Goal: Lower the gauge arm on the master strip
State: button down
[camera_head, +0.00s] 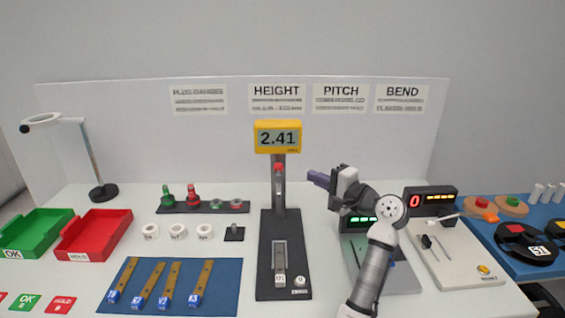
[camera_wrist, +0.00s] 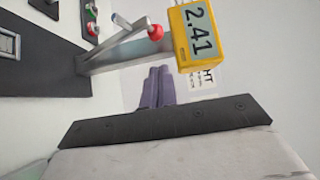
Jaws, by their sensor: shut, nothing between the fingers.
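The height gauge (camera_head: 279,200) stands mid-table in the head view, with a dark upright post and a yellow display (camera_head: 277,137) reading 2.41. The display also shows in the wrist view (camera_wrist: 195,35). A red-tipped gauge arm (camera_head: 279,178) is on the post; its red knob shows in the wrist view (camera_wrist: 155,32). The master strip (camera_head: 280,262) appears to be the small pale piece lying on the gauge base below the arm. My gripper (camera_head: 319,179) is right of the post, fingers pointing left toward it. In the wrist view its purple fingers (camera_wrist: 157,85) are together and empty, apart from the knob.
Several strips lie on a blue mat (camera_head: 230,284) at left front. White rings and a plug rack (camera_head: 203,207) stand left of the gauge. Pitch (camera_head: 357,268) and bend (camera_head: 462,262) stations stand right, the former partly behind my arm. Red (camera_head: 119,219) and green (camera_head: 62,217) trays stand far left.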

aim_at(279, 160)
dwell(0.3)
jog(key=p+x, duration=0.3)
jog(key=x, duration=0.7)
